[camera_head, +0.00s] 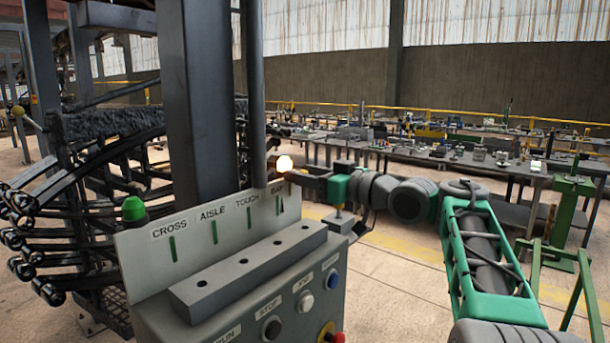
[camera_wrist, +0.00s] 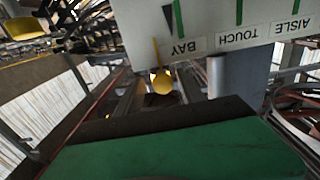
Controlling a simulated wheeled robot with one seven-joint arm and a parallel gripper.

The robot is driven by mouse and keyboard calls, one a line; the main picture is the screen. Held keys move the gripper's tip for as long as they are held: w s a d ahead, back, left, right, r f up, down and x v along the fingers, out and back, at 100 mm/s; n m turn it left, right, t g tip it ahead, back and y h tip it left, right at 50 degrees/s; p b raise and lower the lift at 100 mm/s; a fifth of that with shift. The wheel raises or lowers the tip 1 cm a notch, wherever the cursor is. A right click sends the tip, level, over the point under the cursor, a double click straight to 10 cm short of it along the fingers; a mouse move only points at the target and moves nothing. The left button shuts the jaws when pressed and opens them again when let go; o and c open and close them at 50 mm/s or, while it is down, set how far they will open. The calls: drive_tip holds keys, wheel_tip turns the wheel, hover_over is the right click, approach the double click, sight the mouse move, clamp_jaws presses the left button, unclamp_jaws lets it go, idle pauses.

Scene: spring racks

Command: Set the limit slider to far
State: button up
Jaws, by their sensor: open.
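A grey control box (camera_head: 240,300) carries an upright plate (camera_head: 150,260) lettered CROSS, AISLE, TOUCH and BAY, each with a green mark. I cannot pick out a part marked as the limit slider. My gripper (camera_head: 280,170) is open at the plate's BAY end, beside a brightly glowing round piece (camera_head: 285,163). In the wrist view, a yellow round knob or lamp (camera_wrist: 162,86) shows between two dark finger-like bars, near the BAY label (camera_wrist: 184,46). I cannot tell whether they touch it. My green gripper body hides the lower part of that view.
A grey block with several holes (camera_head: 250,268) lies before the plate. Buttons, including a blue one (camera_head: 332,278) and a red one (camera_head: 334,337), sit on the box front. A dark post (camera_head: 200,100) and spring racks (camera_head: 60,210) stand behind. Cluttered benches (camera_head: 440,160) are farther right.

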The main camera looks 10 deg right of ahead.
drive_tip(key=b+v, duration=0.1)
drive_tip(key=v, duration=0.7)
drive_tip(key=shift+b, duration=0.35)
